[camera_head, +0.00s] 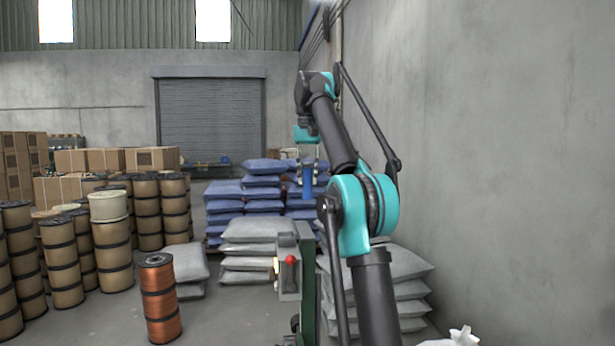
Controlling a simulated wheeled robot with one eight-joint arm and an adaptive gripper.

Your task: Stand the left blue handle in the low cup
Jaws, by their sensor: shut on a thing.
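My gripper (307,174) hangs from the end of my raised arm, near the middle of the camera_head view, fingers pointing down. It is shut on a blue handle (307,188), which hangs roughly upright below the fingers. Blue sacks behind it make its outline hard to separate. I cannot make out the low cup or any other blue handle in this view. What lies directly under the held handle is partly hidden by my arm and a green post.
The green post (306,270) with a red knob stands below my gripper. Grey sacks (250,248) and blue sacks (262,182) are stacked behind. A copper spool (160,300) and several barrels (112,250) stand left. A concrete wall (520,150) is at right. Floor shows at front left.

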